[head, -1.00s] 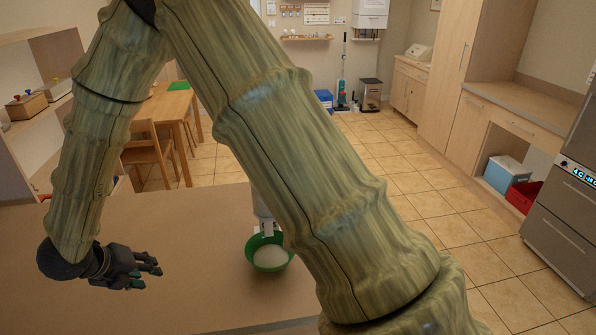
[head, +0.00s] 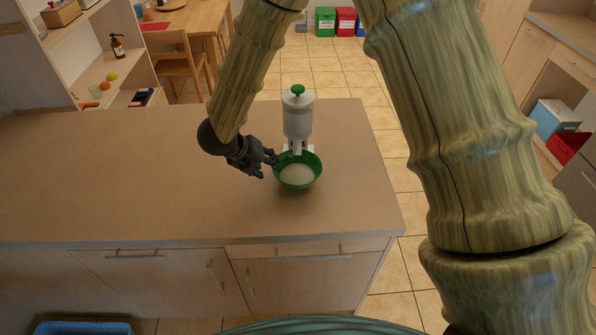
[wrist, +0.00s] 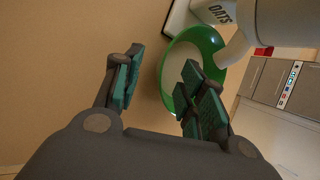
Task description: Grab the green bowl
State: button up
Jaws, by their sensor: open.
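The green bowl (head: 298,184) stands on the counter under the spout of a white dispenser with a green knob. It holds something pale. My gripper (head: 268,167) is open, just left of the bowl in the head view. In the wrist view the bowl (wrist: 211,38) shows beyond the right finger, which overlaps its rim and hides part of it. I cannot tell whether the right finger touches the bowl.
The dispenser (head: 298,118) stands right behind the bowl; it is marked OATS in the wrist view (wrist: 240,20). The counter (head: 120,190) is clear to the left. Its right edge lies close to the bowl. Shelves (head: 115,75) stand at the back left.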

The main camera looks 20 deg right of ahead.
jog(key=shift+s+d+p+x, duration=0.1)
jog(key=shift+p+x, duration=0.35)
jog(key=shift+x, duration=0.5)
jog(key=shift+s+d+p+x, duration=0.15)
jog(key=shift+p+x, duration=0.35)
jog(key=shift+x, duration=0.45)
jog(key=shift+s+d+p+x, duration=0.1)
jog(key=shift+p+x, duration=0.35)
jog(key=shift+x, duration=0.5)
jog(key=shift+r, duration=0.1)
grip_shut()
